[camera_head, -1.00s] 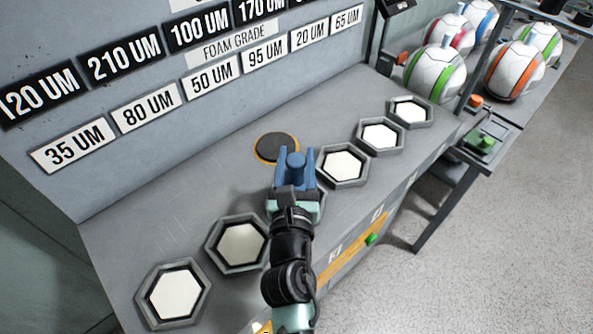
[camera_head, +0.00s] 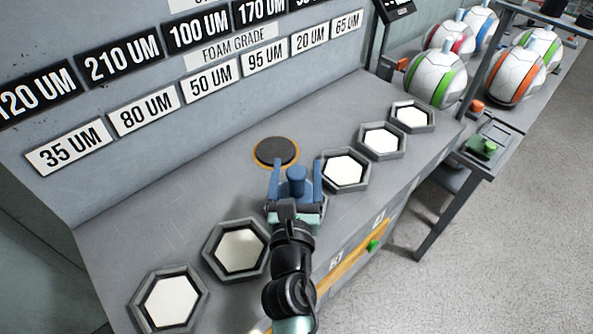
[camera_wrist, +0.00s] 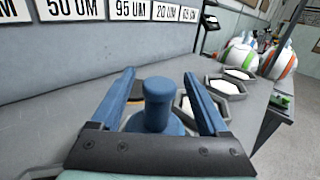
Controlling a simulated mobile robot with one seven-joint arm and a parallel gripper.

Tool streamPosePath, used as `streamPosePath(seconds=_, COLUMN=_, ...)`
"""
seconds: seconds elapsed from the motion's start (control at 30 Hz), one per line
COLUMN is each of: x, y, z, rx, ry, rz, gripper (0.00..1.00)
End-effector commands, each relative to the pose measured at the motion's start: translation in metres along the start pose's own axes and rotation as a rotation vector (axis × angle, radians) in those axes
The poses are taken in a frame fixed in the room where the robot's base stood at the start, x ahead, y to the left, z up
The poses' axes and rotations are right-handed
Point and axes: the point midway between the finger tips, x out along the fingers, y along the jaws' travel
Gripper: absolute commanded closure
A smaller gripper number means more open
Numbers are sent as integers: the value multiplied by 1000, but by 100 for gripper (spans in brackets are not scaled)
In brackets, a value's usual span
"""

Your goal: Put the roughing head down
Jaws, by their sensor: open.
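The roughing head, as I take it, is a blue piece with a round upright knob (camera_head: 297,178). It stands at the middle of the bench, over a spot in the row of hexagonal holders. In the wrist view its knob (camera_wrist: 158,100) rises between my fingers. My gripper (camera_head: 297,168) is open, with one blue finger on each side of the knob and gaps on both sides. The head's lower part and what it rests on are hidden by my gripper and wrist.
A dark round pad with an orange rim (camera_head: 277,152) lies just behind my gripper. Hexagonal holders with white faces stand on the left (camera_head: 241,249) and right (camera_head: 344,170). A grade-label wall (camera_head: 215,80) rises behind. Balls (camera_head: 436,80) stand at the upper right.

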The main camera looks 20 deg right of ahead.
Motion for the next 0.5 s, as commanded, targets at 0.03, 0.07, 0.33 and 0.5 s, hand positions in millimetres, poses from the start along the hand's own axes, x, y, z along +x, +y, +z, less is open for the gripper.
streamPosePath(seconds=0.03, x=0, y=0, z=1, rx=0, ry=0, rz=0, gripper=22)
streamPosePath(seconds=0.07, x=0, y=0, z=2, rx=0, ry=0, rz=0, gripper=22)
streamPosePath(seconds=0.33, x=-31, y=0, z=1, rx=-1, ry=2, rz=2, gripper=22)
streamPosePath(seconds=0.5, x=-66, y=0, z=0, rx=-1, ry=3, rz=1, gripper=22)
